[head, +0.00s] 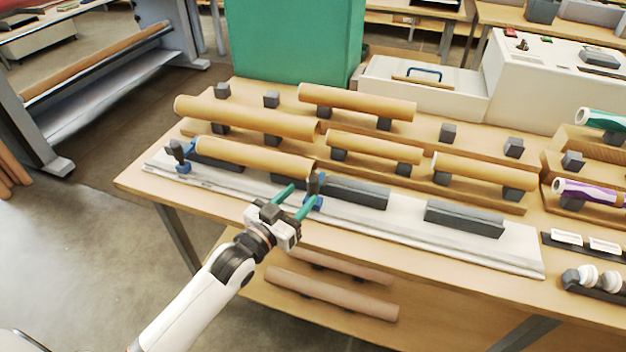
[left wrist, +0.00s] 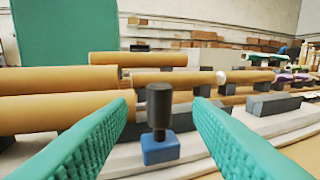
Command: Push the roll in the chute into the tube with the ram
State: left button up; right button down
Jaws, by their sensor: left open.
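A brown cardboard tube (head: 253,157) lies along the left part of a long white base (head: 400,226). Dark blocks (head: 355,191) stand on the base to its right. An upright black handle on a blue foot (head: 315,187) stands near the tube's right end. A similar black-and-blue piece (head: 178,153) stands at the left end. I cannot tell which is the ram, and no roll shows inside the tube. My left gripper (head: 303,194) is open. In the left wrist view its teal fingers point forward either side of the handle (left wrist: 160,112), apart from it. My right gripper is not in view.
More brown tubes (head: 247,117) rest on dark supports on wooden shelves behind the base. Purple and green patterned rolls (head: 590,191) are at the right. A green cabinet (head: 292,45) and a white machine (head: 545,85) stand behind. Tubes (head: 330,294) lie on a lower shelf.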

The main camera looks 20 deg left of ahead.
aim_at(310, 187)
pick_arm(q)
jog(key=x, duration=0.6)
jog(key=shift+w+d+p, duration=0.1)
jog(key=shift+w+p, duration=0.1)
jog(key=shift+p, duration=0.2)
grip_shut()
